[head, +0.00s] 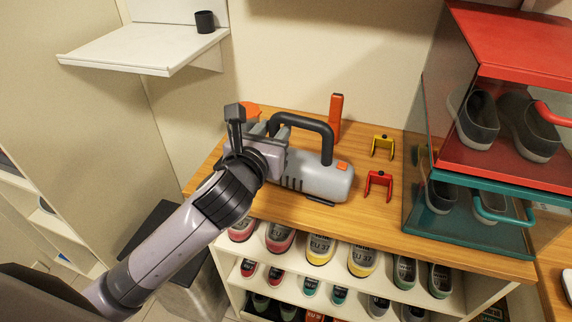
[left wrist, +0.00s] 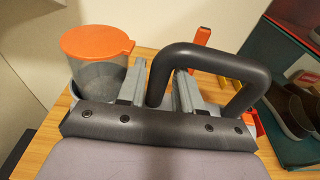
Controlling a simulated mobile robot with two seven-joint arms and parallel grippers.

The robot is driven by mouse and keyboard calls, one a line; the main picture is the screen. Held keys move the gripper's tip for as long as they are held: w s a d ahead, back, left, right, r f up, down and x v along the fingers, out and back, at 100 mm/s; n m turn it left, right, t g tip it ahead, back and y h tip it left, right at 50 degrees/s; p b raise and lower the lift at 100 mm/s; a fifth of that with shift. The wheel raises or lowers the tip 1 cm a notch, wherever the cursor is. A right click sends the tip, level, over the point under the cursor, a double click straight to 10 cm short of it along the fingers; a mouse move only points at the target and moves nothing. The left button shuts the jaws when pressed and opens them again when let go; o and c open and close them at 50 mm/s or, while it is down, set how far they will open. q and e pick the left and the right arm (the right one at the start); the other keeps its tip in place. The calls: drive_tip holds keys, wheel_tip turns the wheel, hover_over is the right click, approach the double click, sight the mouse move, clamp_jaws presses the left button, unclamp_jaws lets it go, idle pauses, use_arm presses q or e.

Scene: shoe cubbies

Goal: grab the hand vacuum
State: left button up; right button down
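The hand vacuum (head: 322,180) lies on the wooden top of the shoe cubby. It has a grey body, a black loop handle (head: 303,121) and an orange button. My left gripper (head: 240,122) is at the vacuum's left end, covering part of it. In the left wrist view, the gripper's two fingers (left wrist: 160,88) are apart, with one leg of the black handle (left wrist: 222,62) showing between them. I cannot tell whether they touch it. The clear cup with an orange lid (left wrist: 97,42) is left of the fingers. My right gripper is not in view.
An orange upright object (head: 335,117), a yellow bracket (head: 383,146) and a red bracket (head: 378,185) stand on the wooden top (head: 290,209). Stacked red and teal shoe boxes (head: 480,165) block the right. A white shelf (head: 140,47) with a black cup (head: 205,21) is upper left.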

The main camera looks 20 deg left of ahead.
use_arm(q)
drive_tip(key=shift+w+f, duration=0.1)
drive_tip(key=shift+w, duration=0.45)
clamp_jaws()
drive_tip(key=shift+d, duration=0.1)
idle(0.9)
